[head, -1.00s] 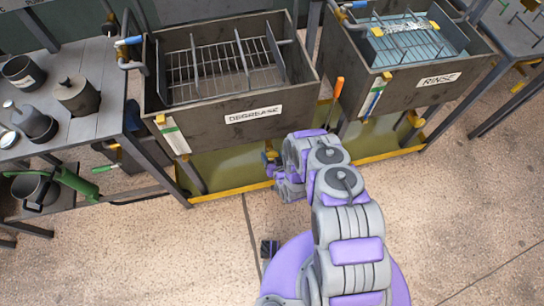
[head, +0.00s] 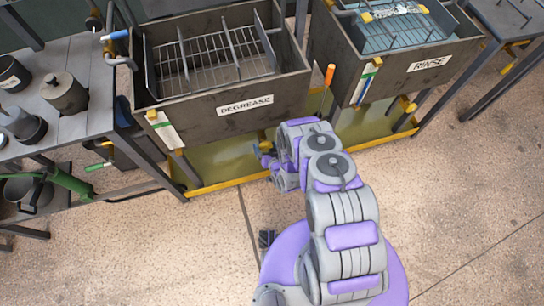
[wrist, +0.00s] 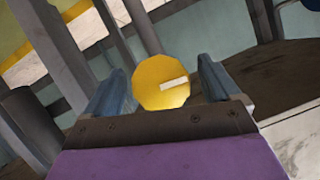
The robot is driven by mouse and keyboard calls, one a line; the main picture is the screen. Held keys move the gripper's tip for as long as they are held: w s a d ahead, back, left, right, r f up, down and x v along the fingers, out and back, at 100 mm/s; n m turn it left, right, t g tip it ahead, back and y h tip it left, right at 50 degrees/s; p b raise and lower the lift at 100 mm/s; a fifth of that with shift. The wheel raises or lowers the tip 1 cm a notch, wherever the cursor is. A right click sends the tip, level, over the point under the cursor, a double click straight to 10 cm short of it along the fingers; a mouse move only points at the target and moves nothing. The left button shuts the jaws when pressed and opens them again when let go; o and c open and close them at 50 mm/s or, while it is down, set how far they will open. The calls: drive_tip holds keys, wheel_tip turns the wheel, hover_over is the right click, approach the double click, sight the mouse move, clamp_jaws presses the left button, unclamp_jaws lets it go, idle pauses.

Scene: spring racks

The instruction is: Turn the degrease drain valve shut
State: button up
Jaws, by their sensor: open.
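The degrease tank (head: 205,118) stands at the back centre with a "DEGREASE" label (head: 246,105) on its front. My gripper (head: 262,152) is low in front of it, mostly hidden by my arm in the head view. In the wrist view, a round yellow knob (wrist: 158,80) with a slightly tilted white mark, apparently the drain valve, sits between the two blue-grey fingers of my gripper (wrist: 160,88). The fingers are open, one on each side of it. I cannot tell whether either touches it.
The rinse tank (head: 392,75) stands to the right, with a yellow knob (head: 410,106) below it. A grey bench (head: 75,120) with pots is at the left, and a green-handled tool (head: 70,182) lies below. A yellow-edged tray (head: 225,181) runs under the tanks. The front floor is clear.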

drive_tip(key=p+v, duration=0.1)
drive_tip(key=v, duration=1.5)
drive_tip(key=shift+s+d+p, duration=0.25)
drive_tip(key=shift+p, duration=0.05)
drive_tip(key=shift+a, duration=0.1)
drive_tip(key=shift+c, duration=0.2)
drive_tip(key=shift+n+h, duration=0.4)
drive_tip(key=shift+n, duration=0.4)
drive_tip(key=x, duration=0.6)
drive_tip(key=r+b+x, duration=0.1)
drive_tip(key=x, duration=0.5)
drive_tip(key=a+b+x, duration=0.1)
drive_tip(key=x, duration=0.5)
drive_tip(key=shift+w+r, duration=0.15)
drive_tip(key=shift+w, duration=0.25)
